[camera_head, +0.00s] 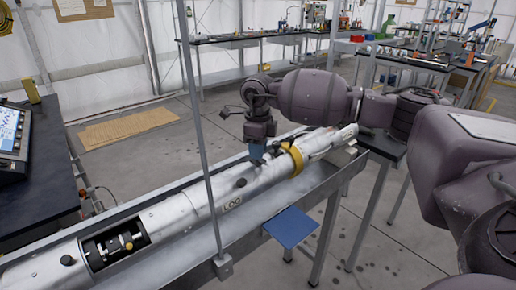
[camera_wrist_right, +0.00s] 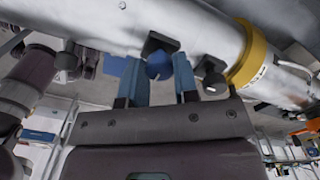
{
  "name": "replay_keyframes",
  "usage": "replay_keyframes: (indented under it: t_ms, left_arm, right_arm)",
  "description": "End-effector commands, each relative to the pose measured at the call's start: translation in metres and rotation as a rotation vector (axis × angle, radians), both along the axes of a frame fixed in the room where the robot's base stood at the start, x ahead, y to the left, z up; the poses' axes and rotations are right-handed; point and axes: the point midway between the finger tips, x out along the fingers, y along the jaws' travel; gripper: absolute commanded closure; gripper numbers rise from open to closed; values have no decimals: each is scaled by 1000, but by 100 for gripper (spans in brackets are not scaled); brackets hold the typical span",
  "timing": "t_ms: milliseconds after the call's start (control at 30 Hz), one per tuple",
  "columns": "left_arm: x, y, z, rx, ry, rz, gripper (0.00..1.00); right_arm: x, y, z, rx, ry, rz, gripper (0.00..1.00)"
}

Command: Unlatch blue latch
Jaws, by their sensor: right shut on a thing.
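A long silver tube (camera_head: 180,213) lies in a grey metal trough. The blue latch (camera_wrist_right: 159,66) is a small blue knob on a dark mount on the tube's side in the right wrist view. My right gripper (camera_wrist_right: 160,82) has its two blue fingers either side of the latch and is shut on it. In the head view my right gripper (camera_head: 257,156) points down onto the tube, just left of a yellow ring (camera_head: 294,160), and hides the latch. My left gripper is not in view.
A black knob (camera_head: 240,183) sits on the tube left of my gripper; an opening (camera_head: 116,244) shows inner parts. A thin upright post (camera_head: 201,130) stands before the tube. A blue stool (camera_head: 291,227) is below. A monitor (camera_head: 12,140) stands at left.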

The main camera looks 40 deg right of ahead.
Motion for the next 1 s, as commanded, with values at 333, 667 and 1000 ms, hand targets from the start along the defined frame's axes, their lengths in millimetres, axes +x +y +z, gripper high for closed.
replay_keyframes:
  t_ms: [333, 667, 1000]
  left_arm:
    - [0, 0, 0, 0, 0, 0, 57]
    - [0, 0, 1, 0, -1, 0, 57]
    - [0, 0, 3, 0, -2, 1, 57]
  right_arm:
    - [0, 0, 1, 0, -1, -1, 46]
    - [1, 0, 20, 1, -4, -1, 46]
    - [1, 0, 80, 0, -5, -1, 46]
